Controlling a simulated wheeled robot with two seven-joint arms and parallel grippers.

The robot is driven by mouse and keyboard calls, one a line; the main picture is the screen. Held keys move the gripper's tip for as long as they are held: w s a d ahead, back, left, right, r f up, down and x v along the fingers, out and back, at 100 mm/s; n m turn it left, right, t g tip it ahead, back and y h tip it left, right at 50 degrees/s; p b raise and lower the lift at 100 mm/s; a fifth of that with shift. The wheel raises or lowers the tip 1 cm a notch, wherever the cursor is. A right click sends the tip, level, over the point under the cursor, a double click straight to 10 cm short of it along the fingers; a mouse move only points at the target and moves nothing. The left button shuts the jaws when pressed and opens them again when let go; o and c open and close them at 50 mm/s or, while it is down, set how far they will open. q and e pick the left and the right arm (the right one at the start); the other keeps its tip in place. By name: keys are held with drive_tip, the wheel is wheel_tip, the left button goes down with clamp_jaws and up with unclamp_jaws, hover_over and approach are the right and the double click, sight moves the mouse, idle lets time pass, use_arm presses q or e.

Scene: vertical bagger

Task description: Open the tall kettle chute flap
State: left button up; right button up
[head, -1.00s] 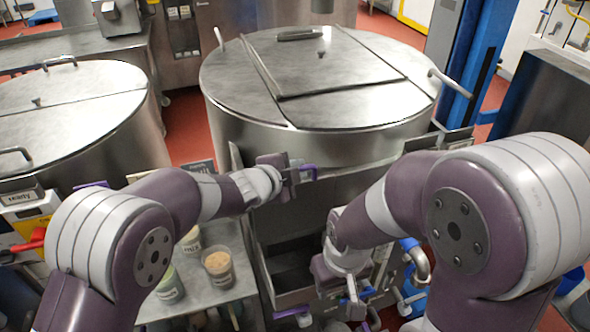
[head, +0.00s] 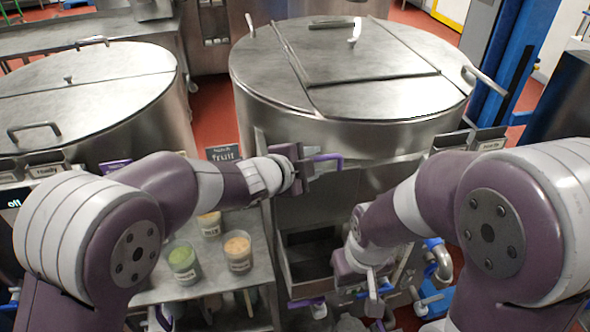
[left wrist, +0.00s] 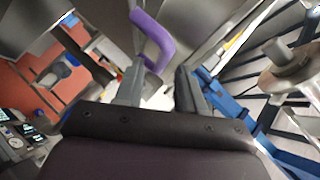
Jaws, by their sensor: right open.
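The tall steel kettle (head: 340,128) stands at the upper middle of the head view, its lid closed. A chute (head: 312,262) with an open-topped box shape is below its front. A purple handle (head: 327,158) sits at the kettle's front, above the chute. My left gripper (head: 308,167) is right at this handle. In the left wrist view, the purple handle (left wrist: 153,38) lies near the fingertips, closer to the left finger, and the fingers stand apart. Whether they touch it, I cannot tell. My right gripper (head: 376,300) is open, low beside the chute. The flap itself is largely hidden.
A second lidded kettle (head: 80,95) stands at the left. A steel side table (head: 190,292) holds several tubs, including a green one (head: 182,262) and an orange one (head: 237,250). A "fruit" sign (head: 223,153) stands behind them. Blue-and-steel pipework (head: 437,265) is right of the chute.

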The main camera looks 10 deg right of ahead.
use_arm(q)
drive_tip(key=v, duration=0.8)
drive_tip(key=shift+s, duration=0.15)
drive_tip(key=shift+a, duration=0.15)
drive_tip(key=s+a+f+n+g+y+b, duration=0.1)
drive_tip(key=s+a+f+n+y+b, duration=0.15)
drive_tip(key=a+f+n+y, duration=0.7)
drive_tip(key=s+a+f+n+g+b, duration=0.5)
drive_tip(key=s+a+f+n, duration=0.7)
drive_tip(key=a, duration=0.5)
drive_tip(key=shift+s+a+f+n+g, duration=0.35)
drive_tip(key=shift+s+f+g, duration=0.25)
drive_tip(key=shift+s+f, duration=0.3)
